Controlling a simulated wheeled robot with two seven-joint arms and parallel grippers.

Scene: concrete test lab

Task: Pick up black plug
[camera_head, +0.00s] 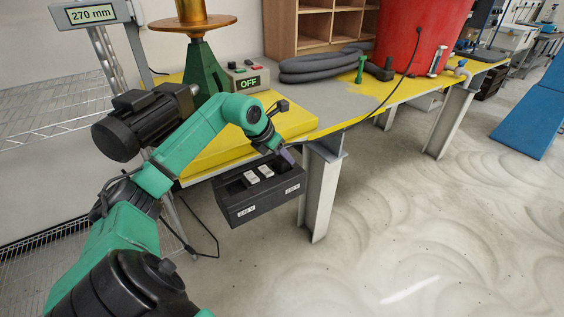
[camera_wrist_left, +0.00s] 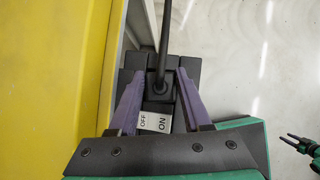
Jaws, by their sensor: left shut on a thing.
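The black plug (camera_wrist_left: 160,88), with a dark cable rising from it, sits between the two purple fingers of my left gripper (camera_wrist_left: 160,74) in the left wrist view. The fingers are shut on it. The plug is in or right at the black socket box, beside white OFF and ON switches. In the head view my left gripper (camera_head: 287,156) is at the box's back right, and I cannot make out the plug there. The black socket box (camera_head: 262,208) hangs at the table's front edge. My right gripper (camera_wrist_left: 294,142) shows small at the right of the wrist view, its fingers apart.
The yellow-edged table (camera_head: 215,150) lies behind the box. It carries a control box (camera_head: 247,78) reading OFF, coiled grey hose (camera_head: 318,67) and a red bucket (camera_head: 418,35). A metal table leg (camera_head: 320,195) stands right of the box.

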